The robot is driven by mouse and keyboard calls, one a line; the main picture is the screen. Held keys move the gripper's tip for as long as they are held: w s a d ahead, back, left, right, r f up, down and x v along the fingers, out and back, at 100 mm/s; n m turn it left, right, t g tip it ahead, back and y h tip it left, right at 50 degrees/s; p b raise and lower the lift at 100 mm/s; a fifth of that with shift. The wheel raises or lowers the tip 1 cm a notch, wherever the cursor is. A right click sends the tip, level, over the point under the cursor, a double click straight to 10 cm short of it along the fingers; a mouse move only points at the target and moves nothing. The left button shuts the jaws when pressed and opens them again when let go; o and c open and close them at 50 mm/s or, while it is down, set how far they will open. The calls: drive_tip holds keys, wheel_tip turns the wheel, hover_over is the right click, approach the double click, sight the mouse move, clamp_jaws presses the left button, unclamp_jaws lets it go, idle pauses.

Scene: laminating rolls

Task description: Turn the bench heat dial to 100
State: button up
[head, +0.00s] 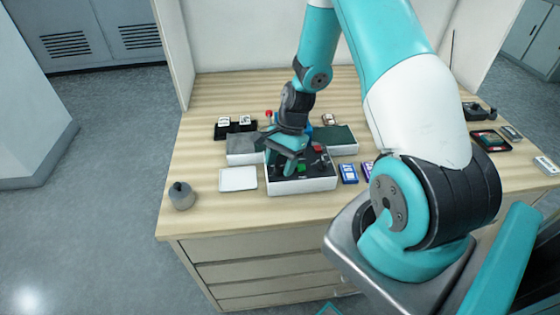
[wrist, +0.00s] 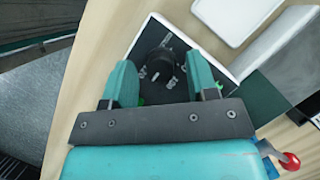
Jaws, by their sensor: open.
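The control box (head: 302,186), white with a black top panel, stands near the front edge of the bench. The black round heat dial (wrist: 160,64) shows on its panel in the wrist view, with small pale marks around it that are too small to read. My gripper (head: 285,162) points down over the panel. In the wrist view my gripper (wrist: 161,76) is open, with one finger to each side of the dial; I cannot tell whether they touch it. In the head view the gripper hides the dial. A green button (head: 301,168) and a red button (head: 318,149) are on the panel.
A white tray (head: 238,179) lies left of the box. A grey weight (head: 181,195) stands at the front left. Blue cards (head: 348,173) lie right of the box. A laminator-like unit (head: 340,140) and a red-knobbed lever (head: 268,114) are behind it.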

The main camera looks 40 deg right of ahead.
drive_tip(key=shift+c, duration=0.4)
drive_tip(key=c, duration=0.8)
drive_tip(key=shift+n, duration=0.3)
drive_tip(key=n, duration=0.2)
drive_tip(key=n+g, duration=0.1)
drive_tip(key=n+g+h, duration=0.1)
drive_tip(key=n, duration=0.1)
drive_tip(key=shift+w+a+n, duration=0.1)
drive_tip(key=shift+w+n, duration=0.15)
drive_tip(key=shift+n, duration=0.05)
drive_tip(key=n+h, duration=0.1)
drive_tip(key=n, duration=0.1)
drive_tip(key=n+g+b, duration=0.1)
drive_tip(key=n, duration=0.2)
drive_tip(key=shift+a+h, duration=0.1)
drive_tip(key=shift+h, duration=0.3)
drive_tip(key=shift+n, duration=0.4)
drive_tip(key=o, duration=0.9)
